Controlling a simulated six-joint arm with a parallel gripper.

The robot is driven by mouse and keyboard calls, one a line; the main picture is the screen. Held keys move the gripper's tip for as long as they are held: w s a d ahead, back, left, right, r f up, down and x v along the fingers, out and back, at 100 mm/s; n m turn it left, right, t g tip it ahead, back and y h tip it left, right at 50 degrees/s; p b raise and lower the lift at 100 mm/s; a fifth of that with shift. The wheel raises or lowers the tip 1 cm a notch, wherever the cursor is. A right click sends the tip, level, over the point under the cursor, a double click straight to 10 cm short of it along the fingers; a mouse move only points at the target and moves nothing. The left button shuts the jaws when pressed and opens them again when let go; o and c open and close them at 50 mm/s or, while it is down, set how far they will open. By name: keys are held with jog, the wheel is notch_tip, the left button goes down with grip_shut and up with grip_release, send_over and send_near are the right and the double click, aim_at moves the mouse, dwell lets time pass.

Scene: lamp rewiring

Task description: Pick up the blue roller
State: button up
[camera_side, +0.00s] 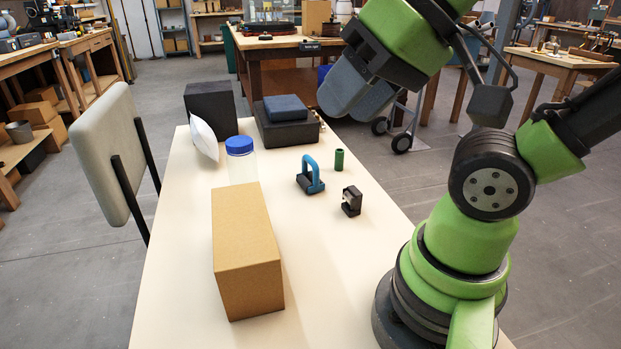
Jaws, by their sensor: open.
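The blue roller (310,175) lies on the pale table (325,265) near its middle, with a blue arched handle and a dark cylinder. My gripper (342,98) is at the upper right of the table, raised well above it and apart from the roller. Its grey fingers point down and to the left, and nothing shows between them. The gripper is open.
A brown box (246,250), a blue-lidded jar (241,160), a green cylinder (339,160) and a small black clamp-like part (351,201) surround the roller. Dark boxes (284,122) and a white object (203,137) stand behind. A grey chair (101,150) is at left.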

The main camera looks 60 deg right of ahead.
jog(key=shift+o, duration=0.4)
jog(key=n+g+h, duration=0.5)
jog(key=n+h, duration=0.1)
jog(key=n, duration=2.8)
send_over(311, 159)
jog(key=a, duration=0.2)
jog(key=f, duration=2)
jog(key=shift+s+d+f, duration=0.1)
jog(key=shift+s+f, duration=0.05)
jog(key=shift+s, duration=0.15)
jog(key=shift+x, duration=3.15)
jog(key=shift+s, duration=0.15)
